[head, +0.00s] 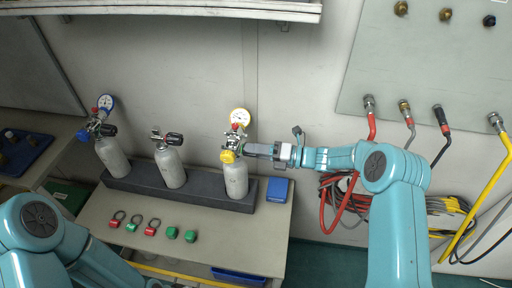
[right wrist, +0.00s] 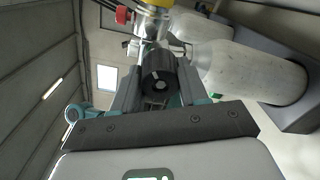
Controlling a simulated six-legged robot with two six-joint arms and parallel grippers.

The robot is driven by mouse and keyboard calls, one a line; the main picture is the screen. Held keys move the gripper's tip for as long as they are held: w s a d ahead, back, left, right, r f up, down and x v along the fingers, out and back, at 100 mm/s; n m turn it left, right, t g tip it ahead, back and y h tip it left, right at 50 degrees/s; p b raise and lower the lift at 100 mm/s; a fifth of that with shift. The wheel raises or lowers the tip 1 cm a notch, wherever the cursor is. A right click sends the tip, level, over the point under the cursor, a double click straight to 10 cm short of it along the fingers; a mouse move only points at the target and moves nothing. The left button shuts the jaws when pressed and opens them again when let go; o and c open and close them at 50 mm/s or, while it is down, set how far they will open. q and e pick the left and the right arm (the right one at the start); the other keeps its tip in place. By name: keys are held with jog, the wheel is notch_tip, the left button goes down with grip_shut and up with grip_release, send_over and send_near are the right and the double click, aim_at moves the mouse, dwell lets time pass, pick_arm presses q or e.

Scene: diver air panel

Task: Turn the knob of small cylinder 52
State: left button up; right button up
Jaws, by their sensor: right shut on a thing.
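Three small grey cylinders stand in a dark rack; no number can be read on any. The cylinder body (right wrist: 255,75) lies beyond. My left arm shows at lower left, its gripper out of sight.
Red and green tags (head: 150,231) lie on the bench front. A blue box (head: 277,190) is right of the rack (head: 205,188). Hoses hang at right.

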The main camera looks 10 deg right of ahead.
jog(key=m+p, duration=0.1)
jog(key=m, duration=0.2)
jog(key=shift+m+p, duration=0.4)
jog(key=shift+m, duration=1.4)
jog(key=o, duration=1.1)
jog(key=shift+c, duration=0.2)
jog(key=shift+d, duration=0.1)
jog(key=b+v, duration=0.3)
jog(key=v, duration=1.3)
jog(key=shift+w+d, duration=0.15)
